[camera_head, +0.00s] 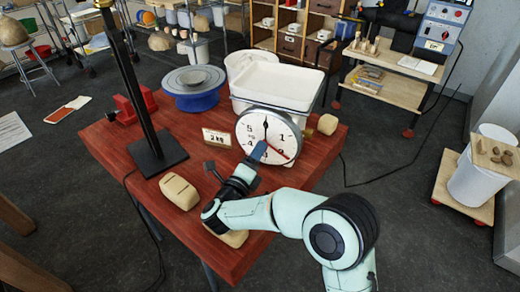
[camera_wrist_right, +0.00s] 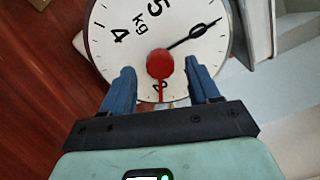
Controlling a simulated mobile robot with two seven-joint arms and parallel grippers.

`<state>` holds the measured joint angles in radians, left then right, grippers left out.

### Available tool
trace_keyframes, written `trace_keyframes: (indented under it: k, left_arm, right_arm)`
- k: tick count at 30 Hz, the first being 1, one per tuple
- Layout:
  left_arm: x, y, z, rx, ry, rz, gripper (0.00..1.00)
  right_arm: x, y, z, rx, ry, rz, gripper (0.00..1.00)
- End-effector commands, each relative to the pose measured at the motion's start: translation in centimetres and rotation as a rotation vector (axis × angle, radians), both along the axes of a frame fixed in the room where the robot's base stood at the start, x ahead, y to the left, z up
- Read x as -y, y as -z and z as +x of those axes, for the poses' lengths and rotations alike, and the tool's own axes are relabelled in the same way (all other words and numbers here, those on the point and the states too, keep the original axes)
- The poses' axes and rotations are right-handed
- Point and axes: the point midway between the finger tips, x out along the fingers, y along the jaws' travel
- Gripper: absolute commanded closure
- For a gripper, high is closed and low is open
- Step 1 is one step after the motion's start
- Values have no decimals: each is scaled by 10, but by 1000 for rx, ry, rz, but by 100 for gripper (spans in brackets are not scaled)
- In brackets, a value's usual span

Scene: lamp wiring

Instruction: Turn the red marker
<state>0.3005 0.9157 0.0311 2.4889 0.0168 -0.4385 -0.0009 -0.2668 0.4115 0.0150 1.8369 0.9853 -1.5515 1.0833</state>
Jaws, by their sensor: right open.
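A round white scale dial (camera_head: 267,133) faces me on the table, with black numbers, a black hand and a thin red marker (camera_head: 279,152) pointing down and right. In the right wrist view, the dial (camera_wrist_right: 125,45) fills the top. The red marker there shows a round red disc (camera_wrist_right: 160,64) with a narrow red stem below it. My right gripper (camera_head: 259,151) is at the lower part of the dial. In the wrist view its two blue fingers (camera_wrist_right: 159,72) are open, one on each side of the red disc, with gaps showing. I cannot tell its depth from the dial. My left gripper is out of view.
A card reading "2 kg" (camera_head: 216,138) stands left of the dial. A white tray (camera_head: 277,80) sits above the scale. Clay-coloured blocks (camera_head: 179,192) lie on the red table (camera_head: 120,148). A black post (camera_head: 157,153) and a blue turntable (camera_head: 193,98) stand to the left.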

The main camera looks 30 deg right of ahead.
Motion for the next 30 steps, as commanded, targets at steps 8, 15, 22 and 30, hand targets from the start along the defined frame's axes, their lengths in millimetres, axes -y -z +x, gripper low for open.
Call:
trace_keyframes:
  k: [8, 15, 22, 30]
  left_arm:
    - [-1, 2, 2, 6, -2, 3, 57]
    - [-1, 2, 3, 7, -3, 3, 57]
    - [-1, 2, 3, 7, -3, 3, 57]
    - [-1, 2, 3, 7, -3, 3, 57]
  right_arm:
    - [-30, 1, -22, 1, -1, 0, 39]
    - [-32, 1, -24, 1, 0, 1, 39]
    - [-32, 1, -24, 1, 0, 1, 39]
    - [-32, 1, -24, 1, 0, 1, 39]
